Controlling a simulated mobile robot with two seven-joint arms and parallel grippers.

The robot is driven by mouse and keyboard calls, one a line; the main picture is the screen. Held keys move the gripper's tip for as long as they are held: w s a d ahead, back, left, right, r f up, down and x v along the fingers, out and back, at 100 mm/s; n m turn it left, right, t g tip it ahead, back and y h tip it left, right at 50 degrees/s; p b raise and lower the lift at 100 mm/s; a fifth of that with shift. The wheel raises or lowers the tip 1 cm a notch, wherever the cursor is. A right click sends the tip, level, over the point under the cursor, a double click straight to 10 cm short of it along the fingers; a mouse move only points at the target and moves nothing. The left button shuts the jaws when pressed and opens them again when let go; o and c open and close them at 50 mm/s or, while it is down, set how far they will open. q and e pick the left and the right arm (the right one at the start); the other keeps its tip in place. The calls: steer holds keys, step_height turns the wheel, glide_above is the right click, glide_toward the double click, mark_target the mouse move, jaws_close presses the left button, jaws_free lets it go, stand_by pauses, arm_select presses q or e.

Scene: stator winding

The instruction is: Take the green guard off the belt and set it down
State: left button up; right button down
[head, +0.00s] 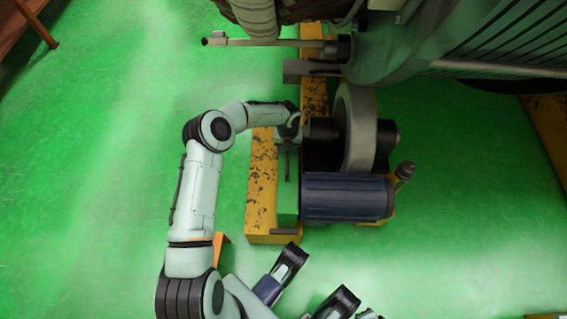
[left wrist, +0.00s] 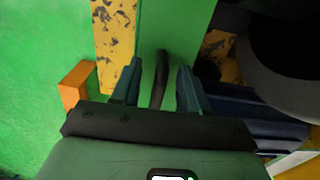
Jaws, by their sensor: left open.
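The green guard (head: 288,202) is a narrow upright-looking panel beside the blue motor (head: 345,196), on the yellow base. It also shows in the left wrist view (left wrist: 178,30), with a dark bar handle (left wrist: 161,72) on it. My left gripper (head: 288,150) is over the guard's upper part in the head view. In the left wrist view its two fingers (left wrist: 158,88) are open, one on each side of the handle, with gaps showing. The belt is not visible.
The worn yellow base (head: 262,190) lies under the guard and motor. A grey wheel (head: 358,128) stands beside them. A large grey machine (head: 420,45) with a rod (head: 250,42) fills the top. An orange piece (left wrist: 76,84) is left of the base.

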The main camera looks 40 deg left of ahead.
arm_select(q)
steer(key=shift+c, duration=0.2)
jaws_close()
steer(key=shift+r, duration=0.15)
